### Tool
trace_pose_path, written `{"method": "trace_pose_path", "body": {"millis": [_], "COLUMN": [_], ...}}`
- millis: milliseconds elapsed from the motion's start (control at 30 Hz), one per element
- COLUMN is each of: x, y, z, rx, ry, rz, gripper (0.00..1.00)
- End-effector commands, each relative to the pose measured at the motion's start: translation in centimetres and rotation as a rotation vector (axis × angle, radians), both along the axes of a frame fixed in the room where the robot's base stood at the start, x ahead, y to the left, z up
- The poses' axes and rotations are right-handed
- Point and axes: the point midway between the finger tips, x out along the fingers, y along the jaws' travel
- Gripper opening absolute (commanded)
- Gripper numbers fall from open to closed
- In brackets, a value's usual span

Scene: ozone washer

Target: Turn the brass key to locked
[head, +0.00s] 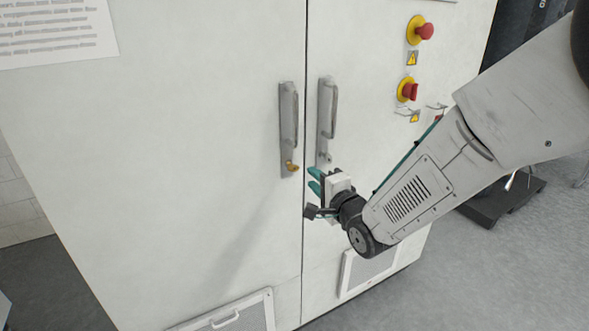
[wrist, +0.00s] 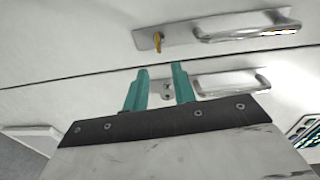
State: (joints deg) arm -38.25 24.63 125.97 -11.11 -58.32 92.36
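The small brass key (head: 291,167) sits in the lower end of the left door's handle plate (head: 286,110). In the wrist view the brass key (wrist: 158,41) shows beyond my fingertips, on the far side of the door seam. My gripper (head: 314,180) is in front of the right door, below and to the right of the key, and apart from it. In the wrist view my gripper (wrist: 162,70) has its two teal fingers spread with nothing between them. The key's exact turn angle is too small to read.
The right door's handle (head: 329,108) has a plain keyhole (wrist: 167,90) close to my fingers. Vent panels (head: 240,312) are low on the doors. The door surface left of the key is clear.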

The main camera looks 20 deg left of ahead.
Motion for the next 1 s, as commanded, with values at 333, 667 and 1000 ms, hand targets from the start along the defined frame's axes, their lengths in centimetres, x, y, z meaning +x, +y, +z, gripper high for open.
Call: {"method": "trace_pose_path", "body": {"millis": [333, 667, 1000], "x": [1.2, 4.1, 4.4], "y": [3.8, 7.0, 7.4], "z": [-0.5, -0.5, -0.4], "rx": [0.074, 0.072, 0.072], "ry": [0.010, 0.009, 0.008], "rz": [0.033, 0.031, 0.030], "gripper": [0.26, 0.26, 0.26]}}
